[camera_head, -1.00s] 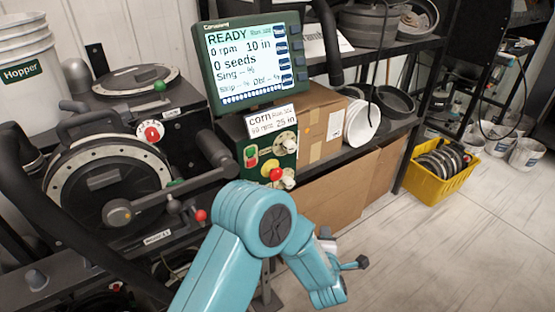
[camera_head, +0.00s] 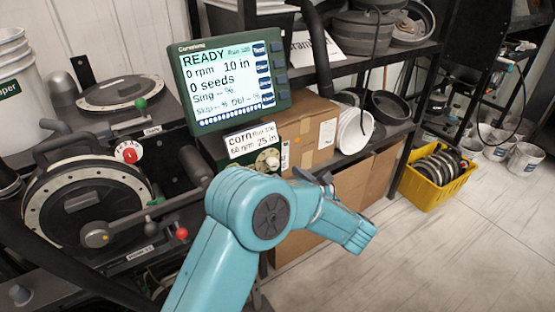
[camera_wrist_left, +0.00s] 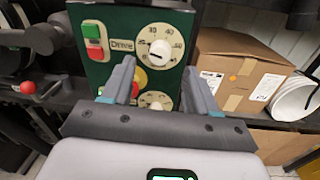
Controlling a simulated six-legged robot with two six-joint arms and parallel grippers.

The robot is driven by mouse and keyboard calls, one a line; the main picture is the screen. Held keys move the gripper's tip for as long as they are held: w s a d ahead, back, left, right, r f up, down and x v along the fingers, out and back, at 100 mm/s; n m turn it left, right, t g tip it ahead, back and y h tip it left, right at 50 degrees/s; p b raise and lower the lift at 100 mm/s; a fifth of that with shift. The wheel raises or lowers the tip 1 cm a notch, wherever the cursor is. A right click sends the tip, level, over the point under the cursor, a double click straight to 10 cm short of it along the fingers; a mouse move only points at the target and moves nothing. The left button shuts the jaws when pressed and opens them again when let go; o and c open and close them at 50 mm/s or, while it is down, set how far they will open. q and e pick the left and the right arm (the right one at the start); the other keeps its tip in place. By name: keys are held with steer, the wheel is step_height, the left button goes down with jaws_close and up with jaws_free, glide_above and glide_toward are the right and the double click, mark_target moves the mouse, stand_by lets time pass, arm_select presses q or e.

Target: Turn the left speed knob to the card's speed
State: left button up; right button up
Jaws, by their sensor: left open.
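The green control panel (camera_wrist_left: 110,72) fills the middle of the left wrist view. Its upper white speed dial (camera_wrist_left: 161,48) has numbers and a dark pointer slot. A lower white knob (camera_wrist_left: 155,101) sits beneath it, partly behind my fingers. My left gripper (camera_wrist_left: 159,72) is open and empty, its fingertips below the upper dial, one on each side. I cannot tell the gap to the panel. In the head view the white card (camera_head: 253,140) reads corn, 60 rpm, 25 in, in small print. A dial (camera_head: 267,160) shows below it; my arm hides the lower panel. My right gripper is not in view.
The monitor (camera_head: 233,85) reads READY, 0 rpm, 10 in. A cardboard box (camera_head: 308,130) stands right of the panel. The floor at right has free room.

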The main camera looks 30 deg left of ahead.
mark_target(276, 167)
arm_select(q)
steer(key=p+x, duration=0.1)
steer(key=x, duration=0.3)
steer(key=shift+a+r, duration=0.15)
steer(key=shift+a, duration=0.25)
steer(key=shift+w+a, duration=0.3)
steer(key=shift+a, duration=0.2)
steer(key=shift+f, duration=0.2)
steer(key=c, duration=1)
